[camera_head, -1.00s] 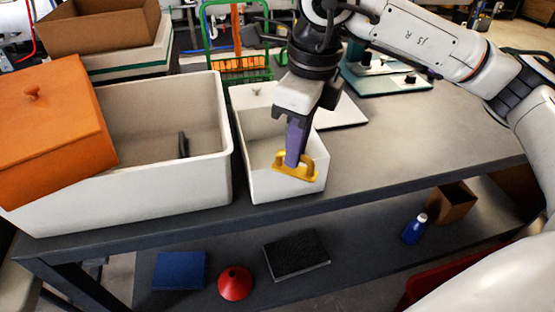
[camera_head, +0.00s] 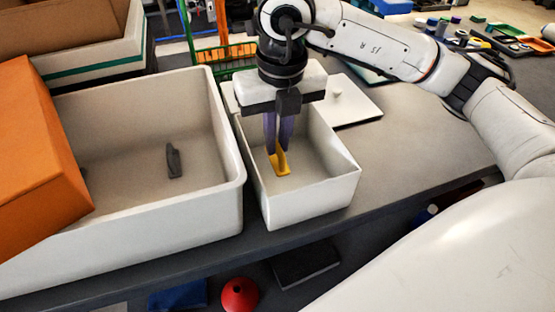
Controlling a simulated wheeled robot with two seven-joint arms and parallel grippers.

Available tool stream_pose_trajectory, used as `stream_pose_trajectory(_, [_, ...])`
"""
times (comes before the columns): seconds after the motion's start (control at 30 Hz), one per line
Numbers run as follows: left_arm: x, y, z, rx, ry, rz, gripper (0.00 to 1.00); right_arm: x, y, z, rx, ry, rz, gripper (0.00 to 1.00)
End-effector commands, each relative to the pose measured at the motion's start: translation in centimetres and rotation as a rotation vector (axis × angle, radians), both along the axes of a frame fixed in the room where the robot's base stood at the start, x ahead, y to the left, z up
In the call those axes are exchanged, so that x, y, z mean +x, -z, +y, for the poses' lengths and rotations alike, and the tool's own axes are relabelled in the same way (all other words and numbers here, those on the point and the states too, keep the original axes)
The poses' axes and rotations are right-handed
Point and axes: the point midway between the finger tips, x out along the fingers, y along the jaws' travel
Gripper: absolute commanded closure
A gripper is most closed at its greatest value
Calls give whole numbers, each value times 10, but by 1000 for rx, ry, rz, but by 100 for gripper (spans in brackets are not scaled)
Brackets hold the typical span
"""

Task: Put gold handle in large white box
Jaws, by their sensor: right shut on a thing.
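The gold handle (camera_head: 280,163) is held between the purple fingers of my right gripper (camera_head: 279,148). The gripper points down and is shut on it, over the small white box (camera_head: 312,196); I cannot tell whether the handle touches the box floor. The large white box (camera_head: 232,186) stands just left of the small one, open at the top where it shows. A dark grey piece (camera_head: 173,161) lies inside it. My left gripper is not in view.
An orange lid (camera_head: 38,150) leans over the large box's left side. A white lid (camera_head: 345,100) lies behind the small box. The table (camera_head: 415,130) is clear to the right.

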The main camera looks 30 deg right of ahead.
Motion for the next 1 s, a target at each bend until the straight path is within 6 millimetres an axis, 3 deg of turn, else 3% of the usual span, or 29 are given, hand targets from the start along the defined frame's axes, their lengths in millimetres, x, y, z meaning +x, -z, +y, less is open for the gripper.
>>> stream_pose_trajectory(0.47, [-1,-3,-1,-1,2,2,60,0,53,0,-1,-1,0,100])
stream_pose_trajectory(0.83, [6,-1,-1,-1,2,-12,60,0,60,0,0,-1,-3,100])
stream_pose_trajectory(0.87, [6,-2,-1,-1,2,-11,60,0,59,0,1,-1,-1,86])
stream_pose_trajectory(0.9, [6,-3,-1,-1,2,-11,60,0,58,0,0,-1,-1,80])
stream_pose_trajectory(1.0, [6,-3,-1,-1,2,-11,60,0,58,0,0,-1,-1,71])
